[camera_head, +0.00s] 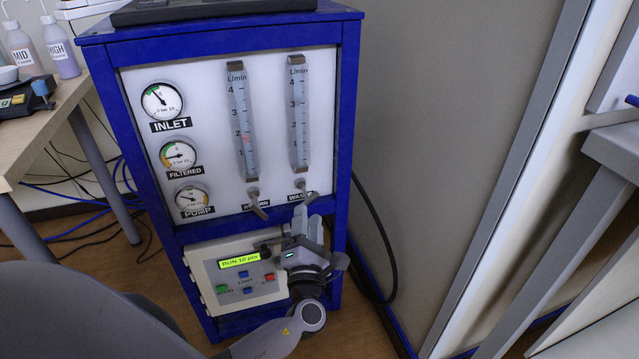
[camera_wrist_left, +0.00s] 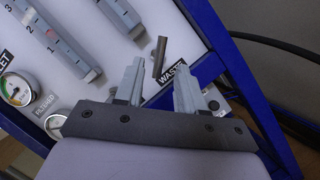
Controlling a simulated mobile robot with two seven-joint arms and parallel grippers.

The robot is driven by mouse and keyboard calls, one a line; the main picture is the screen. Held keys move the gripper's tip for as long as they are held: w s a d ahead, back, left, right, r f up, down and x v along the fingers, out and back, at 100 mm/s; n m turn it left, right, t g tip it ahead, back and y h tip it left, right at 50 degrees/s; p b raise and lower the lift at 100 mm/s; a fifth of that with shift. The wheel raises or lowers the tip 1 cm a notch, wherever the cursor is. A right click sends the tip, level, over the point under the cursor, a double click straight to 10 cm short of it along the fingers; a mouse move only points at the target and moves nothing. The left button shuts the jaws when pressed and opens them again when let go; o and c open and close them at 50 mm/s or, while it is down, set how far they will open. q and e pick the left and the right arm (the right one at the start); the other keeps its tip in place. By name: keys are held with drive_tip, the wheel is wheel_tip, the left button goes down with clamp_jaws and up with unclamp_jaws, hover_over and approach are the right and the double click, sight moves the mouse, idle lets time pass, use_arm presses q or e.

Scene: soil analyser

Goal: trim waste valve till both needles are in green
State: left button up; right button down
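The waste valve (camera_head: 301,187) is a small grey lever at the lower right of the white panel, above the WASTE label in the head view. In the left wrist view the lever (camera_wrist_left: 160,58) stands ahead of the gap between my fingers. My left gripper (camera_head: 307,218) is just below the valve; its two fingers (camera_wrist_left: 160,82) are apart, with nothing held. I cannot tell whether they touch the lever. The filtered gauge (camera_head: 178,155) and pump gauge (camera_head: 192,199) have coloured bands; their needles are too small to place surely. My right gripper is not in view.
An inlet gauge (camera_head: 161,101) and two flow meters, left (camera_head: 243,120) and right (camera_head: 299,115), sit on the panel. A second valve (camera_head: 256,204) is left of the waste valve. A control box (camera_head: 235,276) with a lit display is below. A bottle table (camera_head: 40,125) stands left.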

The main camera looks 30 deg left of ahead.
sight(306, 195)
use_arm(q)
drive_tip(key=shift+b+x, duration=0.9)
drive_tip(key=shift+x, duration=2.65)
clamp_jaws()
